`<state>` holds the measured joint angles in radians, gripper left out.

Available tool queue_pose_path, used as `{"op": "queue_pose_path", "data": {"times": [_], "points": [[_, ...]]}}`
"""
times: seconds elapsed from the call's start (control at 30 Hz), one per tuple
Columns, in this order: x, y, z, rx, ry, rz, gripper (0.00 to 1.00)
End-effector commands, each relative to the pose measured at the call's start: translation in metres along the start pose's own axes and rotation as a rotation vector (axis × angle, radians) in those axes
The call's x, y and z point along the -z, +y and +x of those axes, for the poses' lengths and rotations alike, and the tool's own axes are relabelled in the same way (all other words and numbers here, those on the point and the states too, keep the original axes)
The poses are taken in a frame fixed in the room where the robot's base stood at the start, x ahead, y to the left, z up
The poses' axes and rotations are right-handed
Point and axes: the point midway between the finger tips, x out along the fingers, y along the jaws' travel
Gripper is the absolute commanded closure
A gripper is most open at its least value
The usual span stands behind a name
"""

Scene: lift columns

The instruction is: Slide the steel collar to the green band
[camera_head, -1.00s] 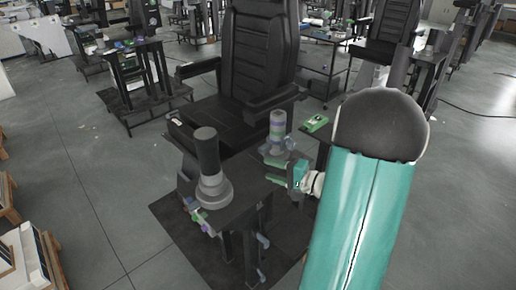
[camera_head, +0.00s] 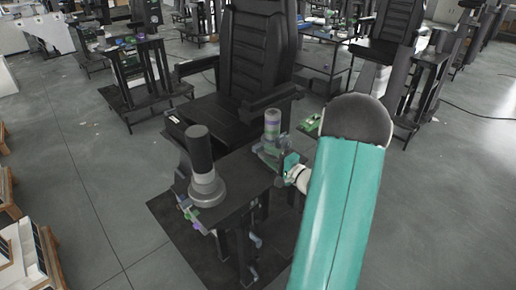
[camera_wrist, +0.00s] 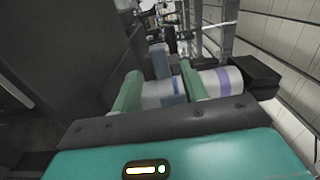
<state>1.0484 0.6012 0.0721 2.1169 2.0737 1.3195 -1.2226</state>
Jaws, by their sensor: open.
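My gripper (camera_head: 268,152) is at the lower part of this column. In the wrist view my gripper (camera_wrist: 157,78) is open, its two green fingers apart, with a grey, collar-like section (camera_wrist: 172,94) between them. I cannot tell whether the fingers touch it. The green band is not clear in the wrist view.
A thicker dark post (camera_head: 199,148) with a grey flared base stands on the near part of the stand (camera_head: 240,177). The black chair (camera_head: 258,50) is close behind. A green box (camera_head: 312,125) lies right of the column. Open floor lies to the left.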

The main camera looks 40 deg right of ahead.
Motion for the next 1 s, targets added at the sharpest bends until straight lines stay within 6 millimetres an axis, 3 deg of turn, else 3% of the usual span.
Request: {"op": "queue_pose_path", "data": {"times": [0.1,0.3,0.7,0.93,1.0], "points": [[0.000,0.000,0.025,0.001,-0.003,0.000,0.56],[0.001,0.000,0.055,0.001,-0.003,-0.001,0.56],[0.001,0.000,0.065,0.000,-0.003,0.000,0.56],[0.001,0.000,0.065,0.000,-0.003,0.000,1.00],[0.001,0.000,0.065,0.000,-0.003,0.000,1.00]]}}
